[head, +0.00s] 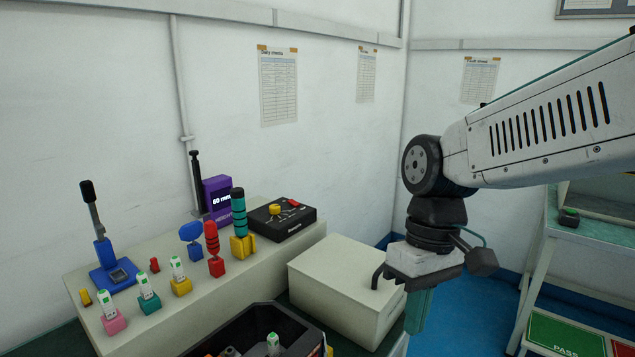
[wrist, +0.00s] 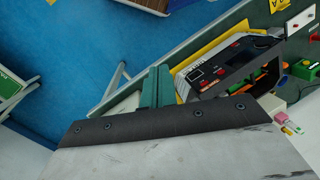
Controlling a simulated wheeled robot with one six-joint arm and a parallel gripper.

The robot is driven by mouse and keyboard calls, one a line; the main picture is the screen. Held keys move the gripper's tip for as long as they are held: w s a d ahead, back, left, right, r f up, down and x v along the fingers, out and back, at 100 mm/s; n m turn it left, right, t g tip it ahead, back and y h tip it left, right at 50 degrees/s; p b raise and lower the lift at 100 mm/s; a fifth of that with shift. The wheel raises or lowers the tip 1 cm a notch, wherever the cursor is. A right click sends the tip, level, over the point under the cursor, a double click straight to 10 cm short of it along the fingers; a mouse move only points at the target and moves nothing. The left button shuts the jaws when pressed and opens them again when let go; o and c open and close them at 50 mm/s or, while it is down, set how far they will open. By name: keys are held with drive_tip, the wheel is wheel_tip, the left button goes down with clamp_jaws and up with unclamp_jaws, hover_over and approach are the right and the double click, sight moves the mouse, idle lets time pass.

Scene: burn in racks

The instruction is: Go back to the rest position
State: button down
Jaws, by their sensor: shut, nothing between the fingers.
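My gripper (head: 418,312) hangs from my arm at the right of the head view, with its teal fingers pointing down. The fingers are together and hold nothing. They also show in the wrist view (wrist: 157,86), side by side. In the head view the gripper is in front of the right end of a plain beige box (head: 335,280). I cannot tell the distance between them. No rest mark shows in either view.
A beige bench (head: 200,290) at the left carries colored fixtures, a purple display (head: 218,197) and a black control box (head: 282,220). A black bin (head: 250,335) stands in front. A green PASS tray (head: 565,335) is at lower right. Blue floor (wrist: 95,50) is clear.

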drive_tip(key=s+d+r+m+t+h, duration=0.1)
drive_tip(key=s+d+m+t, duration=0.2)
drive_tip(key=s+d+m, duration=0.3)
drive_tip(key=shift+s+d+r+t, duration=0.4)
drive_tip(key=shift+s+d, duration=1.85)
drive_tip(key=shift+d, duration=1.2)
